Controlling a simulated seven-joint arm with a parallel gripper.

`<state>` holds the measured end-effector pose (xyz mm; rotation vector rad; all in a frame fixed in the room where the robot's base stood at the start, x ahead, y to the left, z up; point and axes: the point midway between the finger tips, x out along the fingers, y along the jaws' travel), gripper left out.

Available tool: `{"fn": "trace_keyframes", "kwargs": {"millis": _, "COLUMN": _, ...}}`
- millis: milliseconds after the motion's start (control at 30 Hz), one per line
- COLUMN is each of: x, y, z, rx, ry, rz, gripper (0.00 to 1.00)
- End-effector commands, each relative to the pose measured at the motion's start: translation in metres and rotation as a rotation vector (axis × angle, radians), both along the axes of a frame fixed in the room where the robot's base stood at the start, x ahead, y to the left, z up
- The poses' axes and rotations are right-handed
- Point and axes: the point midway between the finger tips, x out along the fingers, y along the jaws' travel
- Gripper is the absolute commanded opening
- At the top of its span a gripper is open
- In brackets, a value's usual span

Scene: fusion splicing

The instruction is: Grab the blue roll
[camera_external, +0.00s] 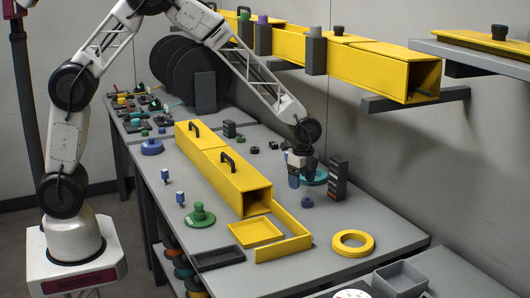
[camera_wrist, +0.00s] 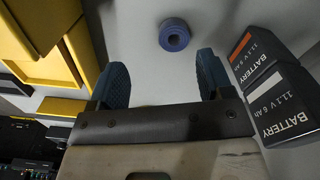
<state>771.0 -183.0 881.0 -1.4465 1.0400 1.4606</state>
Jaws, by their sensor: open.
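The blue roll (camera_wrist: 174,35) is a small ring-shaped roll lying flat on the grey table. In the wrist view it sits at the upper middle, just beyond the gap between my fingertips. In the external view the roll (camera_external: 307,202) lies on the table right below and slightly in front of my gripper (camera_external: 300,180). My gripper, also in the wrist view (camera_wrist: 161,80), is open and empty, with its two blue fingers spread apart. The fingers are above the table and apart from the roll.
Dark battery packs (camera_wrist: 275,90) stand close to my right finger in the wrist view; their stack (camera_external: 338,178) shows right of my gripper. A long yellow duct (camera_external: 235,178) and an open yellow piece (camera_external: 290,232) lie left. A yellow ring (camera_external: 353,243) lies near the front edge.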

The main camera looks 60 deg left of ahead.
Motion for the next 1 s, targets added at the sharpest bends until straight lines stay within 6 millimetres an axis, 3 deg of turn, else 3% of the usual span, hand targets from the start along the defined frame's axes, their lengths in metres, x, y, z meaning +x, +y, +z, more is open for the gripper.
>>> {"fn": "trace_keyframes", "kwargs": {"millis": 100, "x": 0.011, "y": -0.004, "z": -0.014, "rx": 0.001, "ry": -0.005, "rz": -0.041, "gripper": 0.73}}
{"fn": "trace_keyframes", "kwargs": {"millis": 300, "x": 0.019, "y": -0.007, "z": -0.022, "rx": 0.002, "ry": -0.011, "rz": -0.075, "gripper": 0.73}}
{"fn": "trace_keyframes", "kwargs": {"millis": 767, "x": 0.019, "y": -0.007, "z": -0.026, "rx": 0.002, "ry": -0.011, "rz": -0.077, "gripper": 0.73}}
{"fn": "trace_keyframes", "kwargs": {"millis": 1000, "x": 0.019, "y": -0.007, "z": -0.042, "rx": 0.002, "ry": -0.011, "rz": -0.077, "gripper": 0.73}}
